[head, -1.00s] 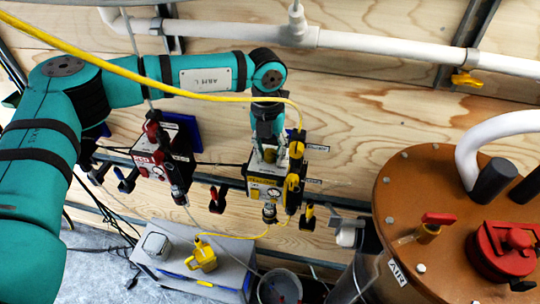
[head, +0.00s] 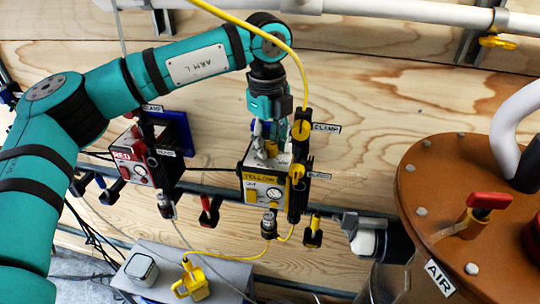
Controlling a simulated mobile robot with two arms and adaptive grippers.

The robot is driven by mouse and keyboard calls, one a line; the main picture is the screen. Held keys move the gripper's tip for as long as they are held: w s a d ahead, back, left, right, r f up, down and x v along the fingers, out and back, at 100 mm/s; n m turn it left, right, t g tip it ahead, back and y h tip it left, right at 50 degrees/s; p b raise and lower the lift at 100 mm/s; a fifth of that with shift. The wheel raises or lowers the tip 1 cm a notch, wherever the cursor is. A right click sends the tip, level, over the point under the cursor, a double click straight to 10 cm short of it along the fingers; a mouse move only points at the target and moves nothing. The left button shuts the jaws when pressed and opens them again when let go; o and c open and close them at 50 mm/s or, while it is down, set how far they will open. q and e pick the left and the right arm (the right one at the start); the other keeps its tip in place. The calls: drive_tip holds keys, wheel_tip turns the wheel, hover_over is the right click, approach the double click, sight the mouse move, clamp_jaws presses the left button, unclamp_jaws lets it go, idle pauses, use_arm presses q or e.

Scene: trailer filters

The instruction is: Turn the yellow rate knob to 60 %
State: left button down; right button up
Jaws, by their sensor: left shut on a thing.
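The yellow pump box (head: 264,198), with a "YELLOW" label and a round gauge on its front, is mounted on the wooden wall near the picture's middle. Its yellow rate knob (head: 271,149) is on the top face, partly hidden by my fingers. My left gripper (head: 269,140) comes down from above and is shut on the knob. The scale around the knob is too small and covered to read its setting. My right gripper is not in view.
A similar red pump box (head: 137,166) is mounted to the left. A yellow cable (head: 250,27) runs over my left arm. A brown tank (head: 450,190) labelled "AIR" stands at the right.

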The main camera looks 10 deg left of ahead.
use_arm(q)
drive_tip(key=n+b, duration=0.3)
drive_tip(key=shift+f+n, duration=0.15)
drive_tip(key=shift+n, duration=0.15)
drive_tip(key=shift+r+n+b, duration=0.2)
drive_tip(key=shift+n+b, duration=1.1)
drive_tip(key=shift+n, duration=0.3)
drive_tip(key=c, duration=1)
unclamp_jaws()
drive_tip(key=shift+o, duration=0.2)
